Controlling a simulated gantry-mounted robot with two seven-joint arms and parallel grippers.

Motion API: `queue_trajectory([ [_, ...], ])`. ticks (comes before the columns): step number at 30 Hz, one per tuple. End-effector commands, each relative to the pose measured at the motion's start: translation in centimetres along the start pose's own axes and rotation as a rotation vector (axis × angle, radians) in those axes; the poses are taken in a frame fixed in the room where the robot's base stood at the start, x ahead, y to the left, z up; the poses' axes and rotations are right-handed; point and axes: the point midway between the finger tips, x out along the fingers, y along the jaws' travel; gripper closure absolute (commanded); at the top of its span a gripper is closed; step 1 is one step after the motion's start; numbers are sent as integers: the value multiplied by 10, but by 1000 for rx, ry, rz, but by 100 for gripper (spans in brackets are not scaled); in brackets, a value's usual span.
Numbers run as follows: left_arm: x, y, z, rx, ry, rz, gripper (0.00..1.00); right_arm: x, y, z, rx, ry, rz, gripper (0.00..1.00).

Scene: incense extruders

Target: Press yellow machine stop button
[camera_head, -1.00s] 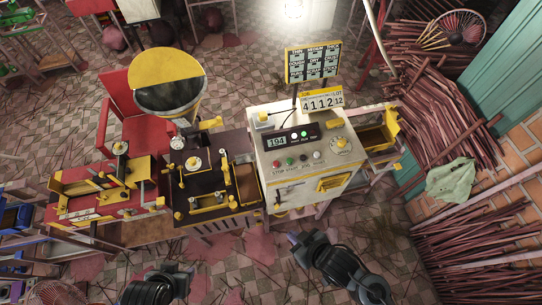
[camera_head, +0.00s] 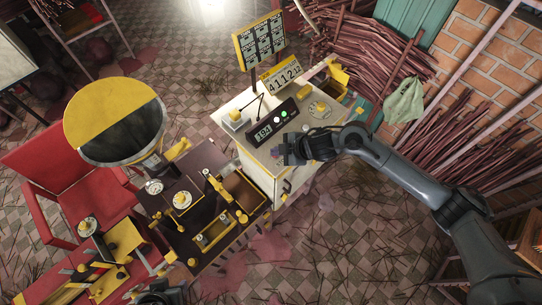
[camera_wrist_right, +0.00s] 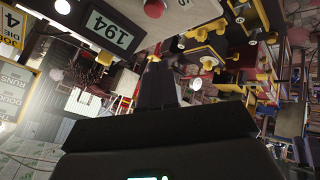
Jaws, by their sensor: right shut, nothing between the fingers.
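The machine (camera_head: 262,172) is a cream-white cabinet with yellow parts and a control panel on its sloping top. Its display (camera_head: 264,132) reads 194. My right gripper (camera_head: 284,152) is shut and empty, over the front left part of the panel. It hides that part of the button row in the head view. In the right wrist view, a red button (camera_wrist_right: 154,8) shows beyond the closed fingertips (camera_wrist_right: 155,70), beside the display (camera_wrist_right: 108,31). I cannot tell whether they touch. My left gripper (camera_head: 160,292) is partly cut off at the bottom edge, its jaws unclear.
A dark bench (camera_head: 180,222) with yellow fittings stands left of the machine, with a yellow-lidded drum (camera_head: 115,110) behind it. A sign board (camera_head: 260,40) rises behind the panel. Bundles of sticks (camera_head: 385,60) lie at the right.

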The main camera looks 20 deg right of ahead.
Motion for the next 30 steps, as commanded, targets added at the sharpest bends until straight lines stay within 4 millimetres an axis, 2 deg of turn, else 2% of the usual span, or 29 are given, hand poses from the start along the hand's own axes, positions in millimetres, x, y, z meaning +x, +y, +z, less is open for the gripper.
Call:
queue_trajectory([
  [1, 3, 2, 1, 0, 0, 3, 57, -4, 13, -1, -14, -1, 23, 100],
  [3, 4, 3, 2, -3, -1, 8, 57, -10, 27, -5, -24, 0, 45, 100],
  [9, 6, 4, 2, -6, 0, 9, 57, -18, 47, -13, -40, 7, 79, 100],
  [23, 6, 0, 3, 6, -2, -2, 57, -19, 50, -15, -42, 10, 85, 100],
  [30, 15, 0, 6, 7, -2, -4, 57, -13, 46, -10, -42, 10, 85, 100],
])
